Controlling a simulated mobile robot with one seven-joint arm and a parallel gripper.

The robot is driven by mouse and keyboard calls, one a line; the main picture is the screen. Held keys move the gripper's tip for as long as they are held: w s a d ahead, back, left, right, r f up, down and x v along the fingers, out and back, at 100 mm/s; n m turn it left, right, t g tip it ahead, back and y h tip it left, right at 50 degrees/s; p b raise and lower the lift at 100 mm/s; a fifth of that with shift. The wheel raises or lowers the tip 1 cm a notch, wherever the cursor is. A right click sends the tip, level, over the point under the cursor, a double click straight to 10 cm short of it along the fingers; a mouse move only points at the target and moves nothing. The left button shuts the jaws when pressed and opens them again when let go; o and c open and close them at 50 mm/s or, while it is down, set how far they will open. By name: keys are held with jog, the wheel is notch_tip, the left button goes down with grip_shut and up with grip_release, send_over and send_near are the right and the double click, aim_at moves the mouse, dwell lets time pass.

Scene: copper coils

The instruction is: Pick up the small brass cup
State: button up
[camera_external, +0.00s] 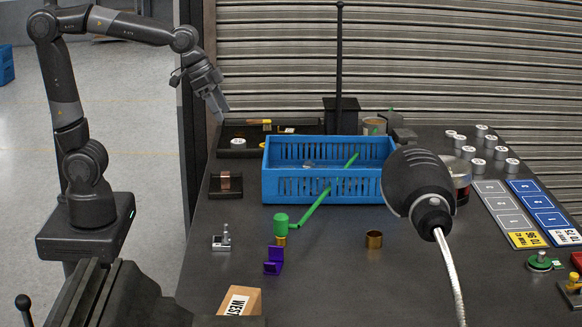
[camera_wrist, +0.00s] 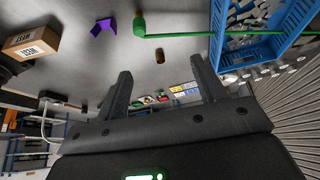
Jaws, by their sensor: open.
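The small brass cup (camera_external: 374,239) stands alone on the dark table, to the right of the green post and in front of the blue crate. It also shows in the wrist view (camera_wrist: 160,57), small and far off, between the two fingers. My gripper (camera_external: 221,110) is at the upper left, above the table's back left corner, well apart from the cup. In the wrist view my gripper (camera_wrist: 161,72) has its fingers spread, with nothing between them.
A blue crate (camera_external: 330,186) with slotted walls stands mid-table. A green post with a long arm (camera_external: 312,208) reaches across its front. A black lamp head (camera_external: 419,185) hangs right of the cup. A purple holder (camera_external: 273,262) and cardboard box (camera_external: 240,301) lie front left.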

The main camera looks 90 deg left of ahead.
jog(key=w+d+f, duration=0.2)
jog(key=w, duration=1.1)
jog(key=m+h, duration=0.1)
jog(key=m, duration=0.2)
send_over(374, 234)
jog(key=s+d, duration=0.2)
jog(key=shift+g, duration=0.4)
jog(key=f, duration=2.6)
jog(key=shift+s+a, duration=0.1)
jog(key=shift+a, duration=0.15)
jog(key=shift+x, duration=2.65)
jog(key=shift+a, duration=0.15)
jog(key=c, duration=1)
jog(key=shift+r, duration=0.1)
